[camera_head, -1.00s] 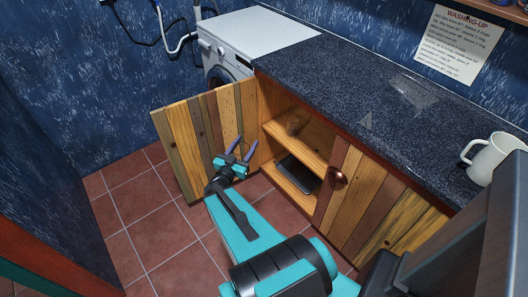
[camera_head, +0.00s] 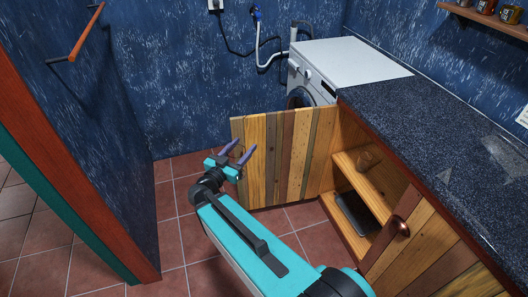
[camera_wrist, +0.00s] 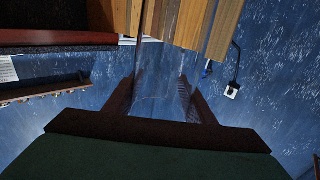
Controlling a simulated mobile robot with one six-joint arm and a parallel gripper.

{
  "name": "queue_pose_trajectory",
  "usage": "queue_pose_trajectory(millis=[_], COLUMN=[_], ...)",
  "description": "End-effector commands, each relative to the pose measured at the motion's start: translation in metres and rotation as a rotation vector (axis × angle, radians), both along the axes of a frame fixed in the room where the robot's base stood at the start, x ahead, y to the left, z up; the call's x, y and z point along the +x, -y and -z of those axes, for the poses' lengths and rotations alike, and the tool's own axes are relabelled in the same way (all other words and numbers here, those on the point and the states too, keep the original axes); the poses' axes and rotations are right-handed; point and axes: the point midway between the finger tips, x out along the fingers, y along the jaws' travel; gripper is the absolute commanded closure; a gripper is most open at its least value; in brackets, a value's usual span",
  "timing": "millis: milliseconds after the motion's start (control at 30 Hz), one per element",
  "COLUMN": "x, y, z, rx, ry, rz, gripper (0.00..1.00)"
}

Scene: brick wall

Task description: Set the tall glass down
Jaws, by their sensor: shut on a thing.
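My gripper (camera_head: 238,149) is in front of the open cabinet door, above the tiled floor. In the head view its two purple fingers stand apart and I cannot make out the glass between them. In the wrist view the fingers of my gripper (camera_wrist: 156,82) are on either side of a faint, clear thing, taken to be the tall glass (camera_wrist: 157,98). Its outline is very hard to see against the blue wall.
The dark speckled countertop (camera_head: 420,115) has faint pale shapes I cannot identify. The plank cabinet door (camera_head: 285,150) stands open left of the cabinet. A white washing machine (camera_head: 345,62) is behind it. A wall edge with red trim (camera_head: 75,150) stands at left.

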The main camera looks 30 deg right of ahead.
Motion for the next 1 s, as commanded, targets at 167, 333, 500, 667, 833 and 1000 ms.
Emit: queue_pose_trajectory(millis=[167,333,500,667,833,1000], x=[0.016,0.025,0.031,0.033,0.033,0.033], y=[-0.052,-0.101,-0.148,-0.182,-0.200,-0.203], z=[-0.020,-0.037,-0.052,-0.062,-0.068,-0.069], rx=[0.002,0.002,0.004,0.003,0.004,0.003], ry=[0.003,0.002,0.001,-0.001,0.000,-0.001], rz=[-0.055,-0.106,-0.156,-0.192,-0.209,-0.212], gripper=[0.91,0.91,0.91,0.91,0.91,0.91])
